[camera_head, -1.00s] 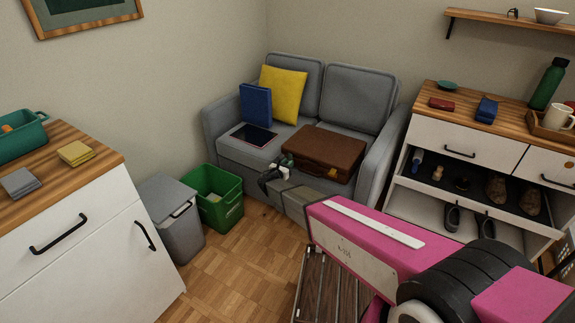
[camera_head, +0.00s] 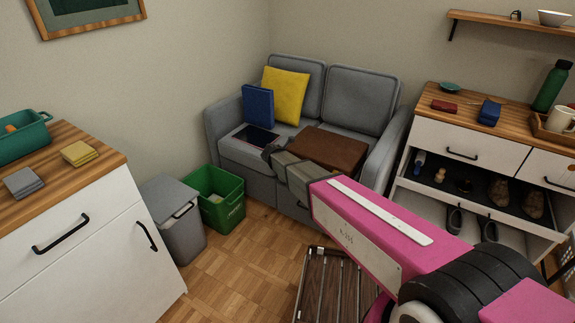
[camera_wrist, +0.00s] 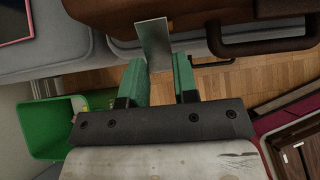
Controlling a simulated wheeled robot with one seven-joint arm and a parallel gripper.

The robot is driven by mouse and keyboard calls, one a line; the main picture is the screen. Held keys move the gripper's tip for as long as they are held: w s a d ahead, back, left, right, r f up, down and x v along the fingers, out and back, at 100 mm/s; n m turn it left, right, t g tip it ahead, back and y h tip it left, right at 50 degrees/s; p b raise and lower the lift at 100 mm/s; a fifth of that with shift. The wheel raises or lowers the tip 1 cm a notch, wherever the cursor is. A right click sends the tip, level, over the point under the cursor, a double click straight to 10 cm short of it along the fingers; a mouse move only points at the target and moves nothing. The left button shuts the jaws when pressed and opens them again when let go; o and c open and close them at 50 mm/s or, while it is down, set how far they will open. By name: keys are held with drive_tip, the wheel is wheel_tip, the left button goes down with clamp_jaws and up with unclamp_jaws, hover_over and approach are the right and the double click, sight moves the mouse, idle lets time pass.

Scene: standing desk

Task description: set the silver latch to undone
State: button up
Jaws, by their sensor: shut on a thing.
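The brown suitcase (camera_head: 328,147) lies flat on the sofa seat, with its front side toward me. It also shows along the top of the wrist view (camera_wrist: 200,10). The silver latch (camera_wrist: 154,44) is a flat plate standing out from the suitcase's front side. My gripper (camera_wrist: 160,75) has its green fingers on either side of the latch's near end and is shut on it. In the head view my gripper (camera_head: 275,155) is at the suitcase's front left, and my wrist hides the latch and the fingertips.
The suitcase's dark handle (camera_wrist: 265,42) is right of my fingers. A dark tablet (camera_head: 255,137), a blue book (camera_head: 257,105) and a yellow cushion (camera_head: 286,95) are on the sofa (camera_head: 365,100). A green bin (camera_head: 217,197) stands at the left, below the sofa.

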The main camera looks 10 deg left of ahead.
drive_tip(key=shift+w+r+g+y, duration=0.1)
drive_tip(key=shift+r+g+y, duration=0.35)
drive_tip(key=shift+g, duration=0.65)
drive_tip(key=shift+w+r+g+y, duration=0.1)
drive_tip(key=shift+r+g+y, duration=0.35)
drive_tip(key=shift+g, duration=0.65)
drive_tip(key=shift+r+g+y, duration=0.3)
drive_tip(key=shift+r+g, duration=0.3)
drive_tip(key=shift+g, duration=0.5)
drive_tip(key=o, duration=0.9)
drive_tip(key=shift+r, duration=0.1)
drive_tip(key=r, duration=0.3)
drive_tip(key=s+r, duration=0.1)
drive_tip(key=r, duration=0.6)
drive_tip(key=shift+s+a+r, duration=0.25)
drive_tip(key=shift+s+r, duration=0.05)
